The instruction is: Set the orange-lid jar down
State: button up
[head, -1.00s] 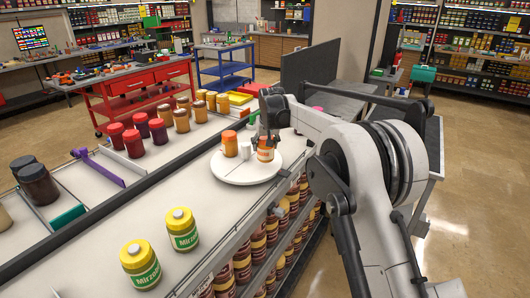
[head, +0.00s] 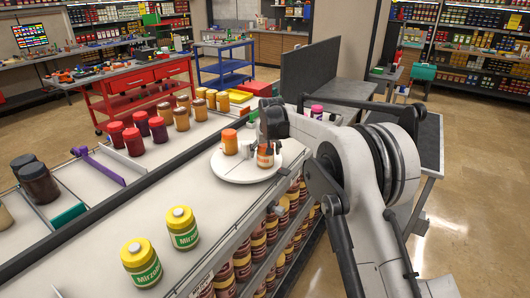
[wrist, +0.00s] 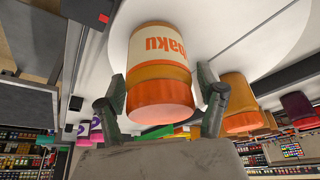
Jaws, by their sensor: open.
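The orange-lid jar (head: 265,159) stands on the white round turntable (head: 240,178), near its right edge. In the wrist view the jar (wrist: 160,60) shows its label and orange lid, large between my fingers. My gripper (wrist: 162,80) is open, with one finger on each side of the jar and narrow gaps beside it. In the head view my gripper (head: 268,142) comes down over the jar and hides its lid. A second orange-lid jar (head: 230,142) stands on the turntable to the left, also in the wrist view (wrist: 240,98).
Two yellow-lid jars (head: 182,228) stand on the near counter. Red and brown-yellow jars (head: 158,129) line the far side, by a purple divider (head: 98,166). The turntable's front left is clear.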

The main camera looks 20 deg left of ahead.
jog(key=shift+r, duration=0.25)
jog(key=b+v, duration=0.1)
jog(key=v, duration=1.1)
jog(key=shift+f, duration=0.1)
